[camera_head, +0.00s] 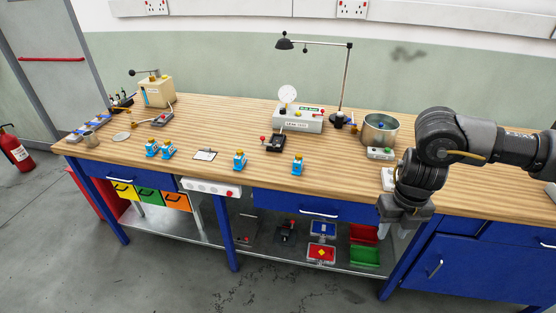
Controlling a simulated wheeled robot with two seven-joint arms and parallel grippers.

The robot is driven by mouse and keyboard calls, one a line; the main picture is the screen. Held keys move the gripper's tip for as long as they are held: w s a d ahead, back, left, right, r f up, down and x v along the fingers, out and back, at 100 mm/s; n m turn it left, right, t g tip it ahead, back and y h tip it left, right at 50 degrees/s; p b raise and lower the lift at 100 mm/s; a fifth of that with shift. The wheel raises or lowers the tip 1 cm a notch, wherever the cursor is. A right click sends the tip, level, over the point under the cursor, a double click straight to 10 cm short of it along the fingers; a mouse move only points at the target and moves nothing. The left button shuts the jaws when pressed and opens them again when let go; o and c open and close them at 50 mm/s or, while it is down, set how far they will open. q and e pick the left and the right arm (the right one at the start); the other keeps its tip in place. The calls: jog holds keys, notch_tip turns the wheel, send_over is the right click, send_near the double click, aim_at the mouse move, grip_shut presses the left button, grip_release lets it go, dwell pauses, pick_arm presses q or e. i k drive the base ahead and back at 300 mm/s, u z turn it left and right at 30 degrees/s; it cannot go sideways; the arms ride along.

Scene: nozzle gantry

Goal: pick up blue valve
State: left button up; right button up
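Two are close together at the left, one valve (151,148) beside another valve (168,151). A third valve (239,161) is near the middle front edge, and another valve (297,165) stands to its right. My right gripper (393,231) points down in front of the bench's front edge, to the right of the valves and apart from them. Its pale fingers look spread, with nothing seen between them. My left gripper is not in view.
A leak-test box (298,122) with a gauge, a desk lamp (347,80) and a metal pot (380,131) stand toward the back. A small black device (275,144) is behind the rightmost valves. Blue drawers (310,206) lie under the front edge. Bench space around the valves is mostly clear.

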aim_at(239, 162)
jog(key=z, duration=0.7)
jog(key=i, duration=1.85)
jog(key=u, duration=3.2)
